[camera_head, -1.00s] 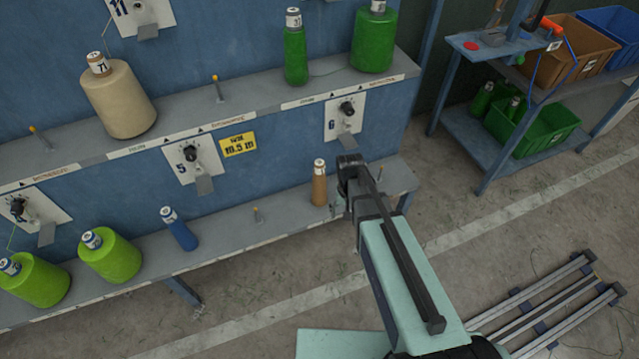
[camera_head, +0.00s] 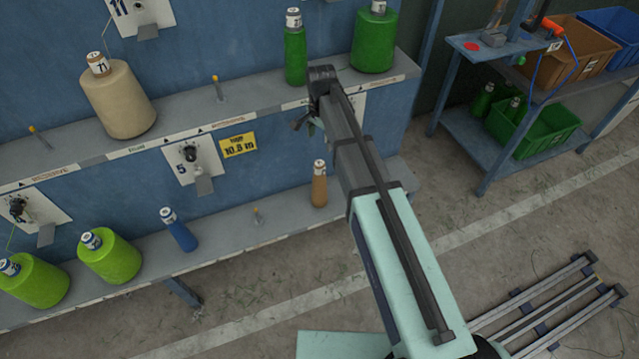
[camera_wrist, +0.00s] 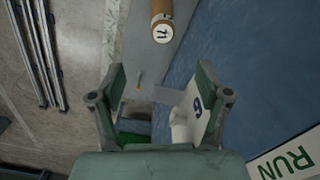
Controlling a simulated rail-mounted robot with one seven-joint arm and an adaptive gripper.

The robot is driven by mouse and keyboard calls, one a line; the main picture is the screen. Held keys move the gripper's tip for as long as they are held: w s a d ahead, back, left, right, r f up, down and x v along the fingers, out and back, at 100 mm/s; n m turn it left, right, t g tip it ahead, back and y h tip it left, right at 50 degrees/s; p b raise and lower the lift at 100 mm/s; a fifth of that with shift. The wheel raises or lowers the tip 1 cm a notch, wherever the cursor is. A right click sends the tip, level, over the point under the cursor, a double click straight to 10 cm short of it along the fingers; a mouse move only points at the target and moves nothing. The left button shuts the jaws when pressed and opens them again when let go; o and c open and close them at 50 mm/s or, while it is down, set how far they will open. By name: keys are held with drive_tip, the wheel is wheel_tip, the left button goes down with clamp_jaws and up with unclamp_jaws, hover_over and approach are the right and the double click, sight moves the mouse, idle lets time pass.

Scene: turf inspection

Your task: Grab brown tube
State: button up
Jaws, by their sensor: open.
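The brown tube (camera_head: 319,184) stands upright on the lower grey shelf in the head view, with a pale label cap on top. In the wrist view the brown tube (camera_wrist: 161,22) shows at the top, seen from above, with its cap marked 71. My gripper (camera_head: 304,122) is left of the arm's end in the head view, above the brown tube and apart from it. In the wrist view my gripper (camera_wrist: 160,92) has its two fingers spread wide, with nothing between them. The tube is beyond the fingertips.
The lower shelf (camera_head: 235,236) also holds a blue tube (camera_head: 179,230) and lime green spools (camera_head: 108,255). The upper shelf (camera_head: 180,130) holds a beige cone (camera_head: 118,98), a green tube (camera_head: 295,48) and a green spool (camera_head: 374,38).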

sight(320, 171)
wheel_tip(320, 171, down, 11)
drive_tip(key=shift+p, duration=0.7)
drive_tip(key=shift+w+a+f+p, duration=0.15)
drive_tip(key=shift+f+p, duration=0.55)
drive_tip(key=shift+f, duration=1.9)
drive_tip(key=c, duration=1.2)
